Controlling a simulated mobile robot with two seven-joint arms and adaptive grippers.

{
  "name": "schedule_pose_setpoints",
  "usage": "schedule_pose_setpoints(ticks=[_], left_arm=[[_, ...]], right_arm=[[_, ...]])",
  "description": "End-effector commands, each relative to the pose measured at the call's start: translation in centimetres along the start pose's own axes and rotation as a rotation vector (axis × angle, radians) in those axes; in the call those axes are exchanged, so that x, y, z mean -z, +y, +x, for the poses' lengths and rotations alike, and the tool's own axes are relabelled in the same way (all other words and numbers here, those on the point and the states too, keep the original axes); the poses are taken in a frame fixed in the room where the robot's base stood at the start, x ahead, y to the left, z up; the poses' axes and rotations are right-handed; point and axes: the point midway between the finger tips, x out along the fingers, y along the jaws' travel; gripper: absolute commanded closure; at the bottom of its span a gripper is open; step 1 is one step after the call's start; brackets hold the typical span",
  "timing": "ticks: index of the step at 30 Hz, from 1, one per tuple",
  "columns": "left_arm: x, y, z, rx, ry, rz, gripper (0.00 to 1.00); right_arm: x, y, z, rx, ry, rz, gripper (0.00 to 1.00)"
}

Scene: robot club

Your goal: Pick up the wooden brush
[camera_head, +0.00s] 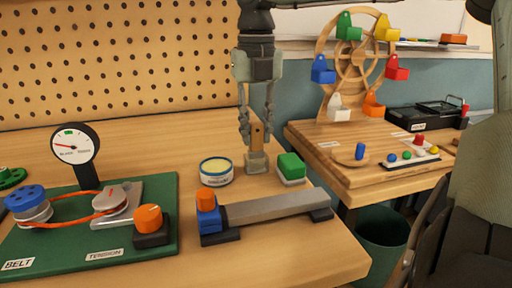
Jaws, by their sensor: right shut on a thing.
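The wooden brush (257,160) is upright at the middle of the table, with a light wooden handle and a wider grey-brown lower end. My right gripper (257,132) comes down from above, and its two fingers are shut on the handle from either side. I cannot tell whether the brush's lower end touches the table. The fingers hide part of the handle. My left gripper is not in view.
A round tin (216,172) stands close left of the brush, and a green-topped block (291,168) close right. A grey bar device with an orange knob (265,208) lies in front. A belt board (95,225) is at left, a Ferris wheel model (356,65) at back right.

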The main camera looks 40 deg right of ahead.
Motion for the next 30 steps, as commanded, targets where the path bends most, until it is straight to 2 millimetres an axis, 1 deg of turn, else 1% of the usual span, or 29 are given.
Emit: schedule_pose_setpoints(ticks=[8,11,14,21,24,27,30], left_arm=[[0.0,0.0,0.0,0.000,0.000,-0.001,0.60],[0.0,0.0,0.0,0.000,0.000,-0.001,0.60],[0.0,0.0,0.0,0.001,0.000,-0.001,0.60],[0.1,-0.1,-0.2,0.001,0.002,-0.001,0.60],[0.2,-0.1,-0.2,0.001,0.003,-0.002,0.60],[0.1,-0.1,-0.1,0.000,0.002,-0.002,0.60],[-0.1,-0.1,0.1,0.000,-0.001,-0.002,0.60]], right_arm=[[0.0,0.0,-0.1,0.000,-0.001,0.000,1.00],[-0.1,0.0,-0.5,0.001,-0.002,0.001,1.00],[-0.1,0.0,-1.8,0.000,-0.004,0.001,1.00],[-0.1,0.0,-6.7,0.001,-0.004,0.001,1.00],[-0.1,0.0,-8.4,0.001,-0.004,0.001,1.00],[0.0,0.0,-9.4,0.001,-0.001,0.000,1.00],[0.0,0.0,-9.9,0.001,-0.001,-0.001,1.00]])
